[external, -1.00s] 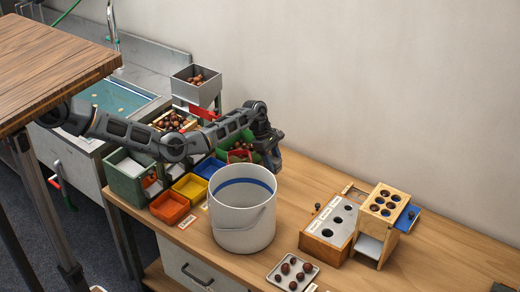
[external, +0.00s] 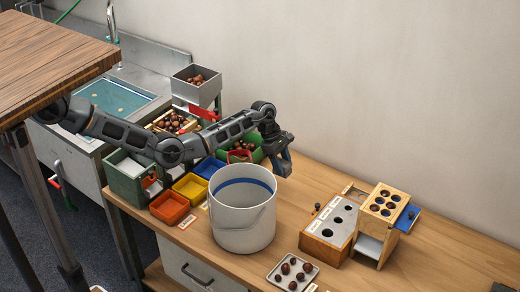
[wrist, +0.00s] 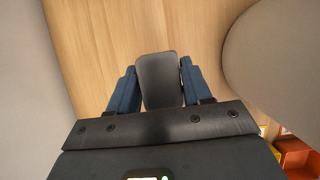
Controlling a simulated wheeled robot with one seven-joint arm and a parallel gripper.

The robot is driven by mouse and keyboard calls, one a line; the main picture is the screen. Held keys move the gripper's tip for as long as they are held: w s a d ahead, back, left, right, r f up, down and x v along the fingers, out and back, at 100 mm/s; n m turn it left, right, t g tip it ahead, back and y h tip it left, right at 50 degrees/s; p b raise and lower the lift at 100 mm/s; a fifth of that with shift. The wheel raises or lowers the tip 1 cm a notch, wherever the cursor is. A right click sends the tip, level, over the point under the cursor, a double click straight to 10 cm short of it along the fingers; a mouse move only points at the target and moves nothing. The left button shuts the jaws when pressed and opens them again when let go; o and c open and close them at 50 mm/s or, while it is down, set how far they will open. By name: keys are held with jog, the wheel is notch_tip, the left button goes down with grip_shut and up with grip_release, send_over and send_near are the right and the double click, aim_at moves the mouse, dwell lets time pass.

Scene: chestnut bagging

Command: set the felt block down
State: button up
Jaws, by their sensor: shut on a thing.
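The felt block (wrist: 158,80) is a dark grey piece with a rounded far end in the wrist view. It sits between the two blue fingers of my gripper (wrist: 157,85), which are shut on it. Bare wooden worktop shows beyond the block; whether the block touches it I cannot tell. In the external view my gripper (external: 282,162) points down over the bench, behind and right of the white bucket. The block cannot be made out there.
The white bucket (external: 243,222) stands close to my gripper; its side (wrist: 285,60) fills the wrist view's upper right. The wall (external: 380,90) runs behind. Bare worktop (external: 318,183) lies between.

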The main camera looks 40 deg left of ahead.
jog(key=shift+s+d+f+b, duration=0.1)
jog(key=shift+d+f+b, duration=0.3)
jog(key=shift+b, duration=0.5)
jog(key=shift+s+d+f+b, duration=0.15)
jog(key=shift+d+b, duration=0.3)
jog(key=shift+b, duration=0.45)
jog(key=shift+f, duration=0.15)
notch_tip(320, 180, down, 10)
jog(key=shift+d+r+b, duration=0.1)
jog(key=shift+r+b, duration=0.15)
jog(key=shift+b, duration=0.35)
jog(key=shift+f, duration=0.1)
jog(key=o, duration=1.1)
jog(key=shift+r, duration=0.25)
jog(key=p+v, duration=0.2)
jog(key=v, duration=0.9)
jog(key=shift+w+r, duration=0.15)
jog(key=shift+r, duration=0.2)
